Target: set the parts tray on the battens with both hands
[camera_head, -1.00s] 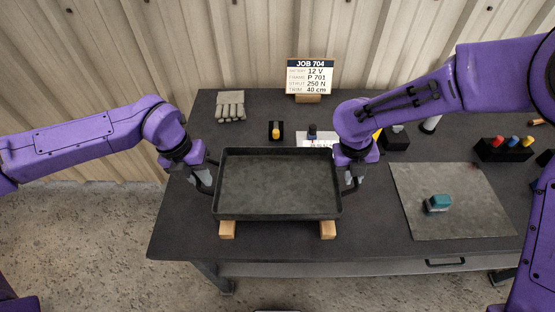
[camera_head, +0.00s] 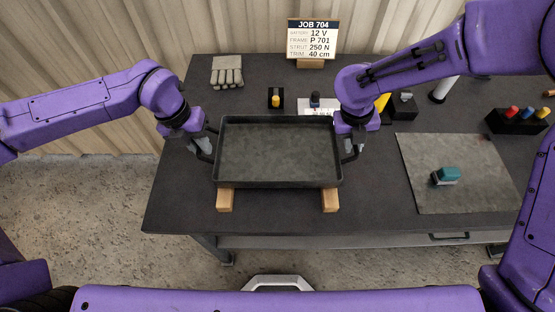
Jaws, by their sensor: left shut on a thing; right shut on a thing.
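The parts tray (camera_head: 280,152) is a dark, empty rectangular tray with a low rim, and it looks level. My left gripper (camera_head: 204,150) is shut on the handle at the tray's left side. My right gripper (camera_head: 350,150) is shut on the handle at its right side. Two wooden battens, a left one (camera_head: 225,201) and a right one (camera_head: 330,201), show their front ends below the tray's near edge. Their rear parts are hidden under the tray. I cannot tell whether the tray touches the battens.
Grey gloves (camera_head: 227,70), a black block with a yellow part (camera_head: 276,100) and a job sign (camera_head: 312,42) stand behind the tray. A grey mat (camera_head: 460,190) with a teal-topped item (camera_head: 446,175) lies to the right. A coloured-peg holder (camera_head: 520,122) is at far right. The table's front left is clear.

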